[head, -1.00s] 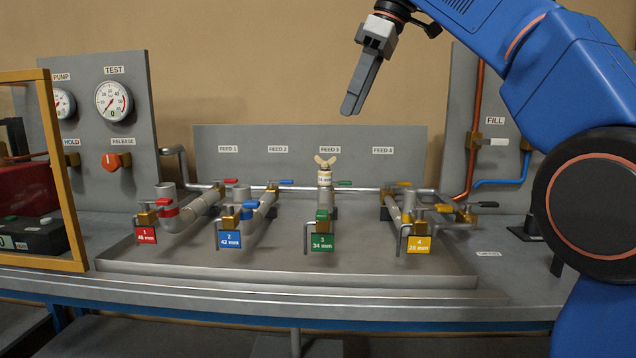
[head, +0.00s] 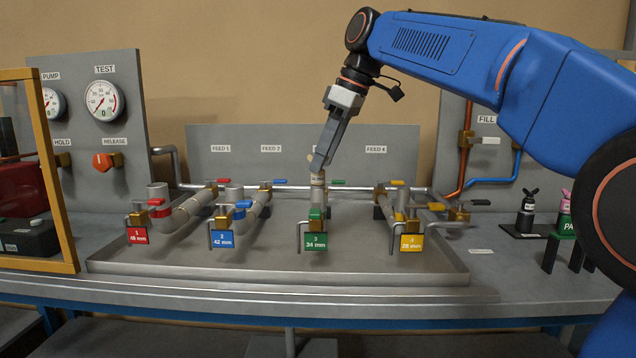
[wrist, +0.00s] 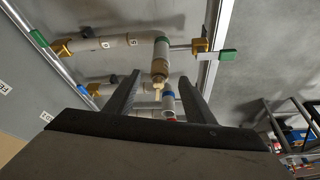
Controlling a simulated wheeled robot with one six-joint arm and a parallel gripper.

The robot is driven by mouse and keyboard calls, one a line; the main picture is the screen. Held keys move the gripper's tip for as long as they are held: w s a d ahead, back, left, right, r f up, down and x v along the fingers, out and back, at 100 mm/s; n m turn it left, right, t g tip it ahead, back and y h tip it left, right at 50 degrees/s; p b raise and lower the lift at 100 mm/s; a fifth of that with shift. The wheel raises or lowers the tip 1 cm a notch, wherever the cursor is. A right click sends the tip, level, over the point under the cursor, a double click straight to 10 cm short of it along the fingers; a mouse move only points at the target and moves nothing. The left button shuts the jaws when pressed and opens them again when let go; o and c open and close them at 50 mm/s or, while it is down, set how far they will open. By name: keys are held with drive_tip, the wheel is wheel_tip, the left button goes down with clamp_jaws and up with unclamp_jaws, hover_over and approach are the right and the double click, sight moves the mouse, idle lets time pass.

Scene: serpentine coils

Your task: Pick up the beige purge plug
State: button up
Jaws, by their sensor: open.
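The beige purge plug (head: 317,179) stands on top of the short upright pipe behind the green 34 mm tag. In the head view its wings are mostly hidden behind my fingers. My gripper (head: 319,166) points down at the plug, tilted, with the fingertips at about the height of the wings. In the wrist view the plug (wrist: 158,88) shows between the two dark fingers of my open gripper (wrist: 158,84), with a gap on each side. I cannot tell whether a finger touches it.
Pipes with a red valve (head: 160,209) and a blue valve (head: 240,208) stand to the left, a yellow-tagged pipe (head: 411,241) to the right. A grey back panel (head: 270,167) rises behind. A black winged plug (head: 527,210) stands at the right. The tray front (head: 280,270) is clear.

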drive_tip(key=shift+x, duration=1.95)
drive_tip(key=shift+c, duration=0.3)
clamp_jaws()
drive_tip(key=shift+r, duration=0.1)
drive_tip(key=shift+r, duration=0.1)
wheel_tip(320, 180, up, 9)
drive_tip(key=shift+w+r, duration=0.1)
drive_tip(key=shift+r, duration=0.25)
